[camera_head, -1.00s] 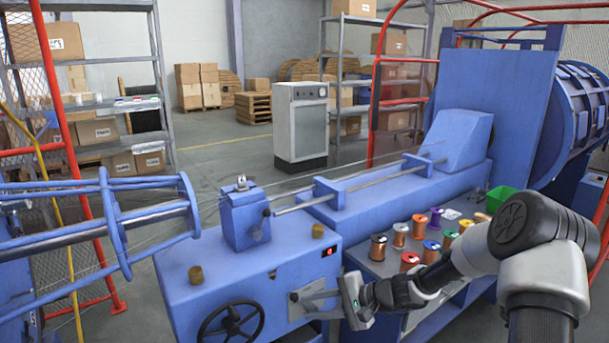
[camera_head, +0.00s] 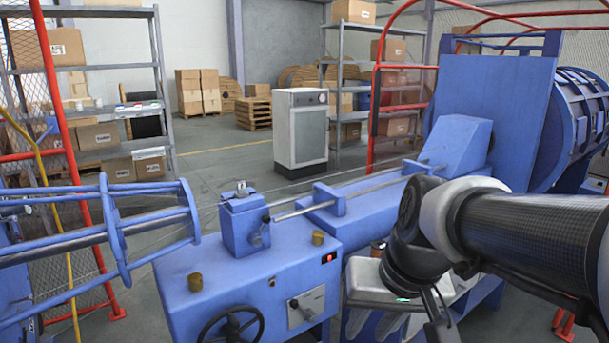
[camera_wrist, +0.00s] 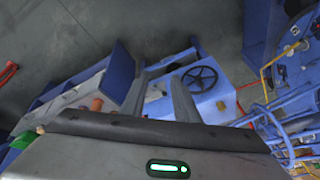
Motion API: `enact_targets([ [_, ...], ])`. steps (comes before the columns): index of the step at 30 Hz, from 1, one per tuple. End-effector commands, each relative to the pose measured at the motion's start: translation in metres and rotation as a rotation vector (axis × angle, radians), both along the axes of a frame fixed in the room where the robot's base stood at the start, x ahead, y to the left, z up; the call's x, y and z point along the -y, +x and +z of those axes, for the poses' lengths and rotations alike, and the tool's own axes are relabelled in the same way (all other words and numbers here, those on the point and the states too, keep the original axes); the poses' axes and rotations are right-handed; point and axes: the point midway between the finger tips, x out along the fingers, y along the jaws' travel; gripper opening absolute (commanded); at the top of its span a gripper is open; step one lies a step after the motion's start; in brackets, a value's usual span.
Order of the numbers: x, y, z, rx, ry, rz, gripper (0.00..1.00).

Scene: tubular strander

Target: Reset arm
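My gripper (camera_head: 440,322) hangs at the lower right in the head view, in front of the bench beside the blue machine, pointing down. Part of it is cut off by the bottom edge. In the wrist view two grey fingers (camera_wrist: 158,92) stand apart with nothing between them, so it is open and empty. The handwheel shows in the wrist view (camera_wrist: 199,78).
The blue rotating cage (camera_head: 110,230) extends at the left, near a red post. The blue machine bed (camera_head: 370,205) runs back to a tall blue housing (camera_head: 490,110) at the right. A grey cabinet (camera_head: 300,135) and shelves stand behind. Open floor (camera_head: 220,170) lies between.

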Motion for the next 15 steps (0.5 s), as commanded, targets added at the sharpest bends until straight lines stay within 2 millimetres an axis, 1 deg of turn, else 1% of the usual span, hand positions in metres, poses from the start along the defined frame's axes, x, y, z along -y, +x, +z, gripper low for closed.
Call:
enact_targets([
  [1,0.005,-0.012,0.008,0.032,-0.027,0.003,0.28],
  [3,0.013,-0.025,0.015,0.064,-0.057,0.000,0.28],
  [12,0.041,-0.069,0.029,0.175,-0.145,-0.018,0.28],
  [13,0.041,-0.068,0.045,0.171,-0.145,-0.020,0.28],
  [15,0.041,-0.067,0.061,0.166,-0.144,-0.020,0.28],
])
